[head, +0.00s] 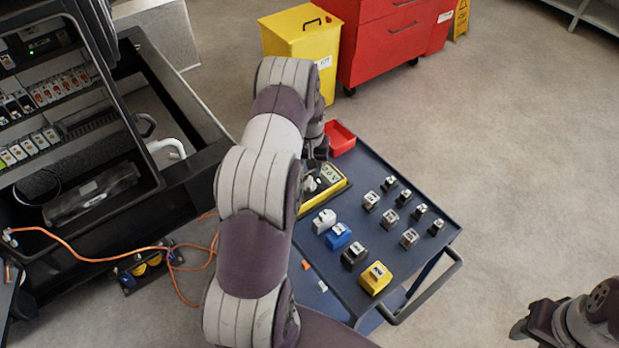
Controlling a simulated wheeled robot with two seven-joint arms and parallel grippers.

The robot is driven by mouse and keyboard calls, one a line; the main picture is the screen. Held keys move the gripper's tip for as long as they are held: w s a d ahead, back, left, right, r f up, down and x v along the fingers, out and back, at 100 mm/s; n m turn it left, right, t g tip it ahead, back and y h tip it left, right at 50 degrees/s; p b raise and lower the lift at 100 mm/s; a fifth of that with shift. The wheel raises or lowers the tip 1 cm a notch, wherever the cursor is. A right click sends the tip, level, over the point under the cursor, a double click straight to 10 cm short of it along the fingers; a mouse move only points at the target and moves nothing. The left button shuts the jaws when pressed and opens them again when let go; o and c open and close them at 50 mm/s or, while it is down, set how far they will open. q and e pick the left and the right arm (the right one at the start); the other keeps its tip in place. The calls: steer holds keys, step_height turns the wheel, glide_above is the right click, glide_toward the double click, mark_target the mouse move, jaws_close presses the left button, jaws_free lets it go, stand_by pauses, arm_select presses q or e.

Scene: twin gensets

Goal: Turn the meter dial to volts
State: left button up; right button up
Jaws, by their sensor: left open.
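The meter (335,181), a yellow-edged case with a dark face and a small pale display, lies on the dark blue cart top. My left arm reaches across from the front and hides the meter's left part. My left gripper (314,178) is open at the meter's face, partly hidden by my own arm. The dial is mostly hidden by the gripper, so its setting cannot be read. Whether the fingers touch the dial cannot be told. My right arm shows at the lower right corner, well away from the cart; its fingertips cannot be made out clearly.
The cart (415,262) carries several small blocks in rows, including a blue block (338,236) and a yellow block (375,278). A red tray (341,138) sits at its far end. An open genset cabinet (185,95) stands left, with an orange cable (95,262).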

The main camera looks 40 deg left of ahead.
mark_target(309, 181)
arm_select(q)
step_height(309, 181, up, 8)
steer(key=b, duration=0.1)
steer(key=shift+f, duration=0.2)
